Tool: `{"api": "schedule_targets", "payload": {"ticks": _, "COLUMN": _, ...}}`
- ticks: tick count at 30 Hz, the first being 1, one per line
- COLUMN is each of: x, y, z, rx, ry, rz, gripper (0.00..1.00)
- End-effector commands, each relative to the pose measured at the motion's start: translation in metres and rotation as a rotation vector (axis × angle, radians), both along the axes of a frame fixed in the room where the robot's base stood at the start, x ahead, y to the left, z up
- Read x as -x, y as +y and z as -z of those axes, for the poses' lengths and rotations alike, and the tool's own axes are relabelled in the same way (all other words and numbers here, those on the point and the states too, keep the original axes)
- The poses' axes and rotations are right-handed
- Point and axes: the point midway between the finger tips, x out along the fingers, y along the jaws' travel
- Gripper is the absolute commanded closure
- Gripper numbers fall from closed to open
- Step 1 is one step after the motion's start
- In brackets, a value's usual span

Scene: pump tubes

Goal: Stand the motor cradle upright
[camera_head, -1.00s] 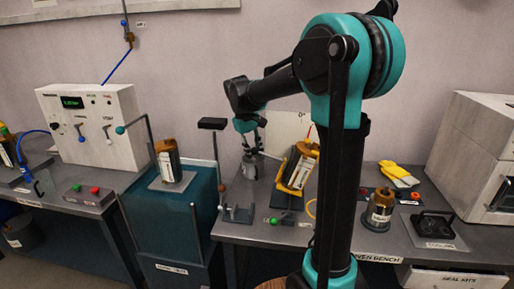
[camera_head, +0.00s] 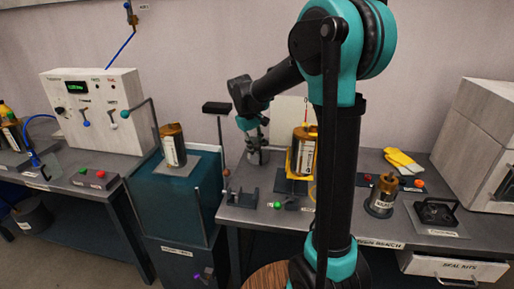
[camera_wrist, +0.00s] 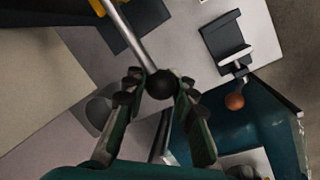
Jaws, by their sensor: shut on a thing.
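The motor cradle (camera_head: 294,158) is yellow and stands upright on the dark plate on the bench. It carries a canister (camera_head: 308,140) with a brown top and a pale label. My arm's column hides part of its right side. My gripper (camera_head: 260,136) is left of the cradle. In the wrist view, my gripper (camera_wrist: 160,84) is shut on a round black knob (camera_wrist: 160,86) at the end of a metal lever (camera_wrist: 124,32). The lever runs up toward a yellow part (camera_wrist: 97,7) at the top edge, only partly in view.
A grey cylinder (camera_head: 257,158) stands below my gripper. A dark bracket (camera_head: 243,197) and a green knob (camera_head: 277,205) are at the bench's front. A teal cabinet (camera_head: 180,205) with another canister (camera_head: 173,148) stands left. Yellow gloves (camera_head: 402,160) lie on the right.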

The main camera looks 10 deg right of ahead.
Motion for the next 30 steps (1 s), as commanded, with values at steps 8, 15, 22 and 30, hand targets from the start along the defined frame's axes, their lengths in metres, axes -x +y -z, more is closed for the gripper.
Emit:
{"api": "schedule_targets", "payload": {"ticks": 8, "x": 0.0051, "y": -0.0012, "z": 0.0017, "rx": 0.000, "ry": 0.009, "rz": 0.004, "gripper": 1.00}}
{"api": "schedule_targets", "payload": {"ticks": 15, "x": 0.0051, "y": -0.0016, "z": 0.0016, "rx": 0.002, "ry": 0.010, "rz": 0.004, "gripper": 0.62}}
{"api": "schedule_targets", "payload": {"ticks": 22, "x": 0.0030, "y": -0.0012, "z": 0.0009, "rx": 0.002, "ry": 0.006, "rz": 0.003, "gripper": 0.53}}
{"api": "schedule_targets", "payload": {"ticks": 30, "x": 0.0022, "y": 0.0012, "z": -0.0081, "rx": 0.001, "ry": 0.005, "rz": 0.001, "gripper": 0.53}}
